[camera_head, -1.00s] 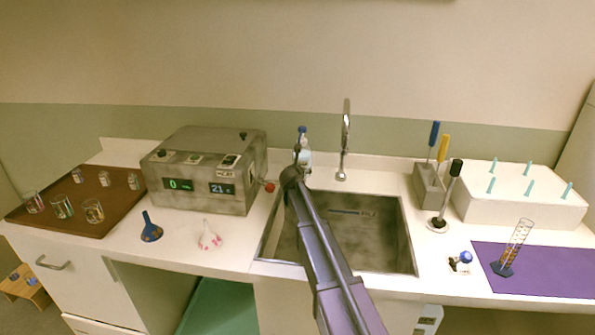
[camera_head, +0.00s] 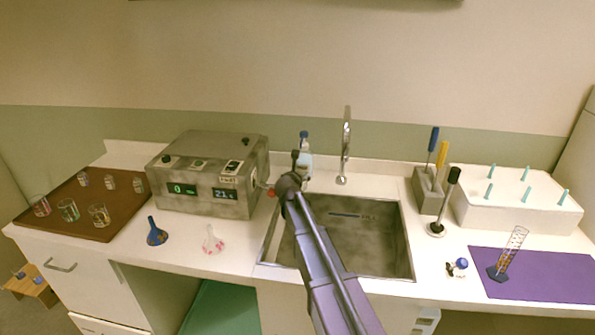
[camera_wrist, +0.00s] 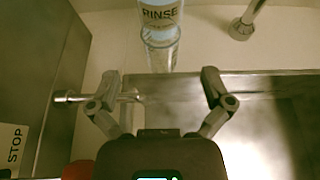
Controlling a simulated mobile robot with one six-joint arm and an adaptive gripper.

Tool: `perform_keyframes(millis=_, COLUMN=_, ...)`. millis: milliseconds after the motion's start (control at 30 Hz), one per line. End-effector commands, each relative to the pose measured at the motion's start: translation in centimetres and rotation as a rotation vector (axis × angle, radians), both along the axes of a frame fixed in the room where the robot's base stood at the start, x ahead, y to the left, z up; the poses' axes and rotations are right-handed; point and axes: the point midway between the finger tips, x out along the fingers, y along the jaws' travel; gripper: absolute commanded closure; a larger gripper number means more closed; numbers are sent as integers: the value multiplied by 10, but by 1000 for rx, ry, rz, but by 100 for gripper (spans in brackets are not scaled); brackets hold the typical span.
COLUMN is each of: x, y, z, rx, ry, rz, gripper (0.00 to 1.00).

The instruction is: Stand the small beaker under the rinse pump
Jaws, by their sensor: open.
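The rinse pump (camera_wrist: 160,16) is a bottle with a light blue RINSE label, at the top of the wrist view. In the head view the rinse pump (camera_head: 305,145) stands behind the sink, partly hidden by my arm. A small clear glass beaker (camera_wrist: 160,52) stands upright right in front of the bottle in the wrist view, overlapping its lower part; whether it touches the bottle I cannot tell. My gripper (camera_wrist: 162,86) is open and empty, its fingers spread apart on the near side of the beaker. In the head view my arm hides the beaker and the fingers.
A grey machine (camera_head: 210,174) with displays stands to the left, its side close to my gripper. The sink (camera_head: 350,245) and tap (camera_head: 345,150) are to the right. A brown tray (camera_head: 62,228) holds several beakers. A funnel (camera_head: 156,234) and flask (camera_head: 212,241) stand in front.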

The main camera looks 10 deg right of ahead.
Motion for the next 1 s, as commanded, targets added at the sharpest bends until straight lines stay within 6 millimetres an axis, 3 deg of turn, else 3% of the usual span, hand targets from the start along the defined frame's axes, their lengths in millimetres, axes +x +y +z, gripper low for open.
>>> perform_keyframes(millis=100, x=-17, y=4, z=8, rx=-1, ry=0, rz=-1, gripper=0)
perform_keyframes(millis=300, x=-28, y=8, z=12, rx=-1, ry=1, rz=-1, gripper=0)
perform_keyframes(millis=1000, x=-29, y=10, z=12, rx=-1, ry=0, rz=0, gripper=0)
